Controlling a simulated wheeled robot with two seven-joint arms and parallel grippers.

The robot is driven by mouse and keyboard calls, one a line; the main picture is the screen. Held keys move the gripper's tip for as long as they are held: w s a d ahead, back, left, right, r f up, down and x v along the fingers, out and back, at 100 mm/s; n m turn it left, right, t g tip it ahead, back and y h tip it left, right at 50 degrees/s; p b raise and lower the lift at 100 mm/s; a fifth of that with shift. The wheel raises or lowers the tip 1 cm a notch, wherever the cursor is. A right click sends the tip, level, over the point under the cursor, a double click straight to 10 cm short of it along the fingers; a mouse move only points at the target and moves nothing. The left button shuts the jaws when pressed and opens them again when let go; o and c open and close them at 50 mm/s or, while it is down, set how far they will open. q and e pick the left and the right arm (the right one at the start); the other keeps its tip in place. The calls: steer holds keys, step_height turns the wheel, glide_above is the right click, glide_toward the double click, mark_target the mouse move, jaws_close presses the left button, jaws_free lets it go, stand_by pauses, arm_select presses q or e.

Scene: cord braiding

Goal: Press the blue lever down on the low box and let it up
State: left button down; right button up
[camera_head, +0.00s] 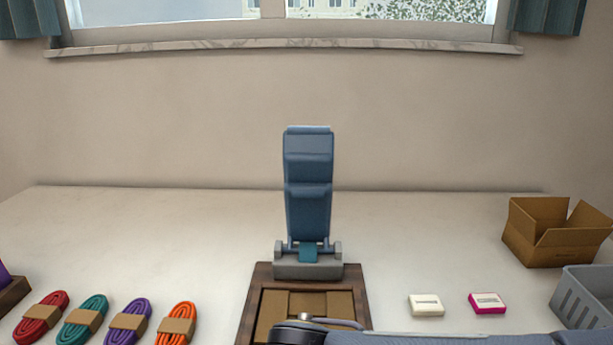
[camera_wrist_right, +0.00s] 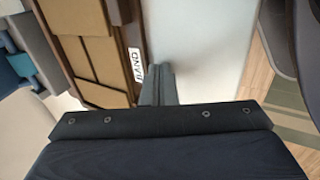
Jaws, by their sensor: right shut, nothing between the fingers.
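The blue lever (camera_head: 308,190) stands upright on a grey hinge base (camera_head: 308,270) at the back of the low box (camera_head: 247,300). The box has a dark wood frame and brown panels on top. Part of the lever's blue-grey end shows at the left of the right wrist view (camera_wrist_right: 20,65). My right gripper (camera_wrist_right: 158,82) is shut and empty, its fingertips close to the box's edge with the "BAND" label (camera_wrist_right: 136,65). It is apart from the lever; I cannot tell whether it touches the box. My left gripper is not in view.
Red, teal, purple and orange cord bundles (camera_head: 128,320) lie at the left. A cream block (camera_head: 426,305) and a pink-edged block (camera_head: 487,303) lie at the right. An open cardboard box (camera_head: 552,248) and a grey basket (camera_head: 585,300) stand farther right. The table behind is clear.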

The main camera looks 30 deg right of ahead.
steer(key=shift+o, duration=0.8)
steer(key=shift+r+p, duration=0.3)
steer(key=shift+p, duration=0.25)
steer(key=o, duration=1.6)
step_height(320, 180, up, 4)
steer(key=p, duration=0.3)
steer(key=shift+f, duration=0.1)
steer(key=shift+o, duration=0.2)
step_height(320, 180, up, 10)
steer(key=p, duration=0.9)
